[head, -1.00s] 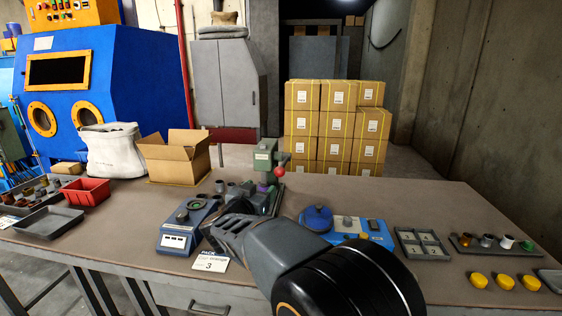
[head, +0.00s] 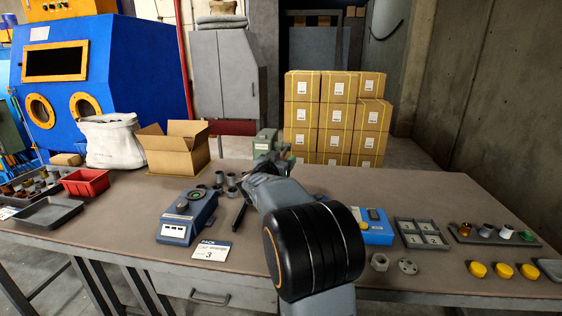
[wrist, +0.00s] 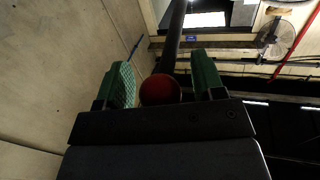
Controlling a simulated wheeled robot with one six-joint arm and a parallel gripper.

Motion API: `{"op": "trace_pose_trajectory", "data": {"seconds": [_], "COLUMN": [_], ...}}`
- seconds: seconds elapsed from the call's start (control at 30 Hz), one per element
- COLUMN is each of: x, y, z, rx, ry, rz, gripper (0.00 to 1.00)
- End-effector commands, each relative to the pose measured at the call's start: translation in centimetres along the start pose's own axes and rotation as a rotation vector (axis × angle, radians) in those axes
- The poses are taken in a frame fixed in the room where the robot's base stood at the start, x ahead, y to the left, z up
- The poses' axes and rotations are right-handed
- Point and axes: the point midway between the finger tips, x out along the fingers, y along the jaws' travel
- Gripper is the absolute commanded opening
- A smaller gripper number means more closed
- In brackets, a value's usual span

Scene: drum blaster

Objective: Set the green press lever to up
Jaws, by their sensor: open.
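The green press (head: 266,142) stands at the back middle of the bench; my arm hides its lower part in the head view. Its lever's red ball knob (wrist: 160,90) shows in the wrist view, with a dark rod (wrist: 174,38) running away above it. My gripper (wrist: 164,84) is open, with one green-padded finger on each side of the knob. The knob sits between the fingers, with a visible gap on the right; contact on the left is unclear. In the head view my gripper (head: 262,168) is in front of the press, and the knob is hidden.
A blue scale (head: 187,216) and grey cylinders (head: 219,178) stand left of my arm. A blue box (head: 375,226) and a grey tray (head: 420,233) lie to the right. An open cardboard box (head: 178,150) stands at the back left.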

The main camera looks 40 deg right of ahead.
Motion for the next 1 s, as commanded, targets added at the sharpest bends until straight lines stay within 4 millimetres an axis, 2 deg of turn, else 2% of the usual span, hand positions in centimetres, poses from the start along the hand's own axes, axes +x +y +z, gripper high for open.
{"op": "trace_pose_trajectory", "data": {"seconds": [0.37,1.0], "x": [0.33,0.32], "y": [0.01,0.04], "z": [-0.01,-0.01], "rx": [0.000,0.000], "ry": [0.000,0.000], "rz": [0.000,0.001], "gripper": [0.61,0.00]}}
